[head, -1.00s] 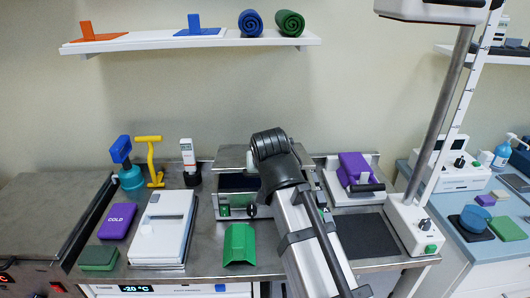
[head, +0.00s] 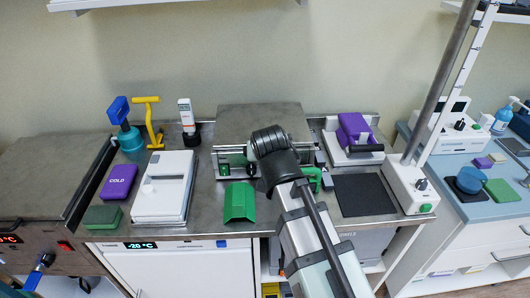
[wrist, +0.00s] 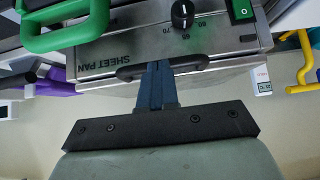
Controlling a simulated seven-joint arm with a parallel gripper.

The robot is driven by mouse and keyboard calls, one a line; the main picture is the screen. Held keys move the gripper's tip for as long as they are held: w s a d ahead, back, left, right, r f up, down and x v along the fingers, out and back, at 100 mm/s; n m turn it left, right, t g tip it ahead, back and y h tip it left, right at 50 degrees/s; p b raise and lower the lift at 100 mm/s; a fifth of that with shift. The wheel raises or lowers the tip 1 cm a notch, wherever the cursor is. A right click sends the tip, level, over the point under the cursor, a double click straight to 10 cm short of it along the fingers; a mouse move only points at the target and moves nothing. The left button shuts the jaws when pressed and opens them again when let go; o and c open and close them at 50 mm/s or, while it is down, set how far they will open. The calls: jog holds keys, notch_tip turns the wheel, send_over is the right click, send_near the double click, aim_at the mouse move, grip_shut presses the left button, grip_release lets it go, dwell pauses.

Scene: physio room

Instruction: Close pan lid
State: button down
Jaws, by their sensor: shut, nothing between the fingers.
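The sheet pan unit is a steel box with its flat steel lid (head: 260,122) lying level on top in the head view. No dark opening shows under the lid, though my arm hides part of its front. In the wrist view the unit's front panel (wrist: 130,50) reads SHEET PAN upside down, with a black knob and a green switch. A dark bar handle (wrist: 190,66) runs along the lid's front edge. My gripper (wrist: 158,66) is shut and empty, its fingertips overlapping the handle in the picture. I cannot tell whether they touch it.
A green curved piece (head: 239,202) lies in front of the unit. A white flat box (head: 164,188) and a purple COLD pack (head: 119,181) are to the left. A purple block (head: 353,130) sits on a white press at right, behind a dark mat (head: 363,194).

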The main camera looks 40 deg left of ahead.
jog(key=v, duration=1.3)
jog(key=shift+w+r, duration=0.1)
jog(key=shift+w, duration=0.05)
